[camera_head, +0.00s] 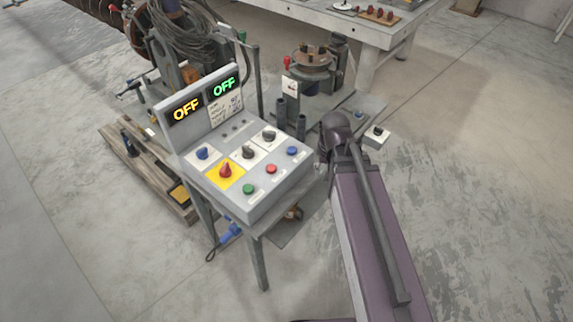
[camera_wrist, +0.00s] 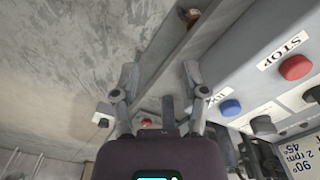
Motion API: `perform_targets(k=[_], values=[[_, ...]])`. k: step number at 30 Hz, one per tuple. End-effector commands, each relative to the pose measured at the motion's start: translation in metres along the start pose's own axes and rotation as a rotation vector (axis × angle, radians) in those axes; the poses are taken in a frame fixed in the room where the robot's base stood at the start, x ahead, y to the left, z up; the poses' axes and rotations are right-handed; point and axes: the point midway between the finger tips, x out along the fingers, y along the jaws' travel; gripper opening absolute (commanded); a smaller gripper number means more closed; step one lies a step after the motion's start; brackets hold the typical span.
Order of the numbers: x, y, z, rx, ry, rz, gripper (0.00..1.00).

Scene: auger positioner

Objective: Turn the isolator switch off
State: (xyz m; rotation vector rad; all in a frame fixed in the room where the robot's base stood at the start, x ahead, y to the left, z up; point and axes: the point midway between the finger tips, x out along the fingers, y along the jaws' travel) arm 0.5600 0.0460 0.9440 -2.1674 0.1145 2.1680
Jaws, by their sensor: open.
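The isolator switch, a red rotary knob (camera_head: 225,170) on a yellow plate, sits on the grey control panel (camera_head: 212,198) in the head view. Its exact handle angle is too small to tell. It is not visible in the wrist view. My gripper (camera_wrist: 160,72) is open and empty, its two fingers apart in the wrist view, beside the panel's edge. In the head view my arm ends to the right of the panel, clear of the isolator switch, and the gripper itself is hidden there.
Two displays (camera_head: 187,110) read OFF. Blue, black, red and green controls surround the isolator. The wrist view shows the red STOP button (camera_wrist: 295,67), a blue button (camera_wrist: 230,107) and a black knob (camera_wrist: 262,125). A machine (camera_head: 312,65) stands behind; open floor lies right.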

Motion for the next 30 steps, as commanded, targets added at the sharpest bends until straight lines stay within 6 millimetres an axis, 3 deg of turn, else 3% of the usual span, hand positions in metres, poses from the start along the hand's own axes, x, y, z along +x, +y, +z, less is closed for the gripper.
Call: perform_targets(k=[5,11,17,30], values=[[-0.002,-0.003,-0.001,0.0,0.0,0.0,0.57],[-0.014,-0.026,-0.009,0.002,0.0,0.0,0.57],[-0.035,-0.074,-0.021,0.01,0.0,0.0,0.57],[-0.085,-0.211,-0.026,0.038,0.0,0.0,0.57]])
